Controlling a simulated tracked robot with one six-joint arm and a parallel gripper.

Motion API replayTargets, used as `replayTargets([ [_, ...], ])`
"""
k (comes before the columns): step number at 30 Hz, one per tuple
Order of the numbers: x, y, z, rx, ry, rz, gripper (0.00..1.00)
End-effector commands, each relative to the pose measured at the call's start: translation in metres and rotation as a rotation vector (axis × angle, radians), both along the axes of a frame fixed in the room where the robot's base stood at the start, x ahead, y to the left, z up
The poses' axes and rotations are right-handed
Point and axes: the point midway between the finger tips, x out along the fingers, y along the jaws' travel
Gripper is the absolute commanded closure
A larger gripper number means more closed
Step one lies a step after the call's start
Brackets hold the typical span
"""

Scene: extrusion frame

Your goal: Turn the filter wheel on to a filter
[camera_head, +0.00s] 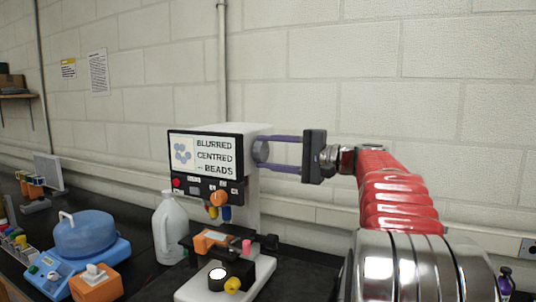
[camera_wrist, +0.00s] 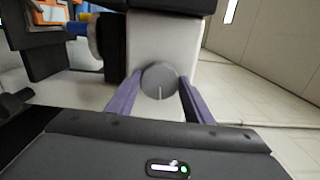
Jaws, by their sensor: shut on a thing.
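The grey round knob (camera_wrist: 159,77), which seems to be the filter wheel, sits on the side of the white instrument housing (camera_wrist: 196,45). A pale line on its face points towards the bottom of the wrist view. My gripper (camera_wrist: 158,90) has its purple fingers on either side of the knob, shut on it. In the head view my gripper (camera_head: 268,152) reaches in from the right, and the knob (camera_head: 261,152) shows between the fingertips. The instrument's screen (camera_head: 205,155) reads "BLURRED CENTRED -- BEADS" beside a picture of blue-grey discs.
A pale block wall is behind.

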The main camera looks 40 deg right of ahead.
Motion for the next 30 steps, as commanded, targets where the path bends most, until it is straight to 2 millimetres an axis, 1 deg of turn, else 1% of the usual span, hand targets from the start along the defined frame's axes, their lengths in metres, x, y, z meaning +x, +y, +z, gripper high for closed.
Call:
replayTargets([
  [4,0.0002,-0.0025,-0.0018,0.071,0.043,-0.006,0.76],
  [10,0.0003,-0.0028,-0.0025,0.124,0.076,-0.006,0.76],
  [23,0.0004,-0.0034,-0.0040,0.136,0.086,-0.007,0.76],
  [24,0.0004,-0.0035,-0.0042,0.136,0.086,-0.007,0.53],
  [30,0.0003,-0.0023,-0.0031,0.135,0.084,-0.005,0.39],
])
